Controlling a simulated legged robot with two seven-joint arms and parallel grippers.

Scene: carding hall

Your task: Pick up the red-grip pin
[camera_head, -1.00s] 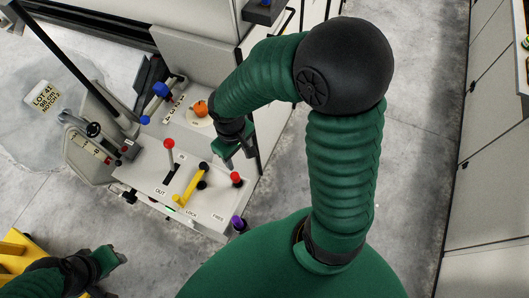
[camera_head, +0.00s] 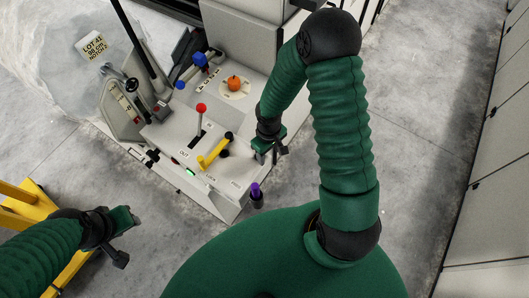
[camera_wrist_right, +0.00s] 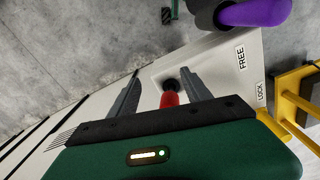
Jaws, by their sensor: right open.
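The red-grip pin (camera_wrist_right: 169,100) shows in the right wrist view as a red grip with a dark end, standing at the console's edge. It lies between the two fingers of my right gripper (camera_wrist_right: 162,78), with gaps visible on both sides. In the head view my right gripper (camera_head: 272,154) is at the console's right edge and hides the pin. The gripper is open and not closed on it. My left gripper (camera_head: 124,235) is at the lower left, away from the console; its jaw opening is unclear.
The console (camera_head: 215,190) carries a red-knobbed lever (camera_head: 201,108), a yellow handle (camera_head: 213,153), an orange knob (camera_head: 234,83) and blue knobs. A purple-grip pin (camera_head: 256,192) stands close by, also large in the wrist view (camera_wrist_right: 256,12). Floor to the right is clear.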

